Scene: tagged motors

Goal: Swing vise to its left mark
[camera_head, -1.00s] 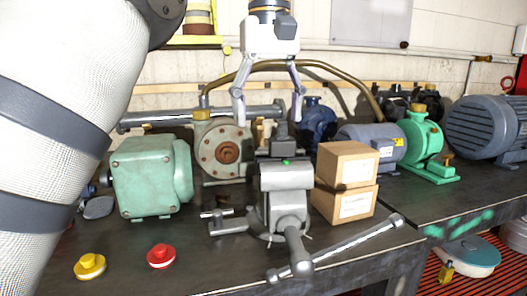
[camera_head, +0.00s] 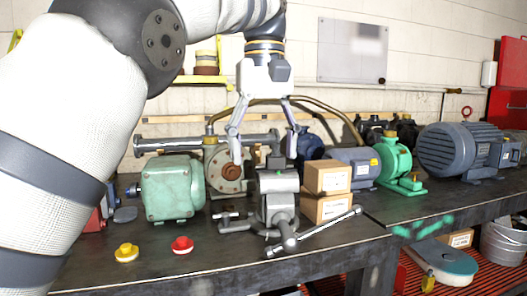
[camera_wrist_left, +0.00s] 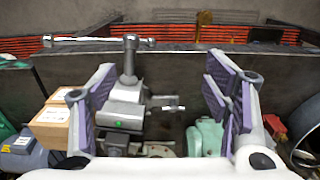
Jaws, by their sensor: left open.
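The grey metal vise (camera_head: 278,186) stands on the dark bench, with its long handle bar slanting toward the front right. A small green dot shows on its top. My left gripper (camera_head: 264,156) is open, pointing down above and slightly behind the vise, with one finger to each side. In the left wrist view the vise (camera_wrist_left: 125,105) lies between the open fingers (camera_wrist_left: 160,85), nearer the left finger. I cannot tell whether either finger touches it. A yellow knob (camera_head: 126,252) and a red knob (camera_head: 182,245) sit on the bench, left of the vise. My right gripper is out of view.
Two stacked cardboard boxes (camera_head: 326,191) stand close to the right of the vise. A green gearbox (camera_head: 171,190) stands to its left and a round flanged pump (camera_head: 228,173) behind it. A green pump (camera_head: 394,163) and a large blue motor (camera_head: 458,150) are farther right. The front bench surface is mostly clear.

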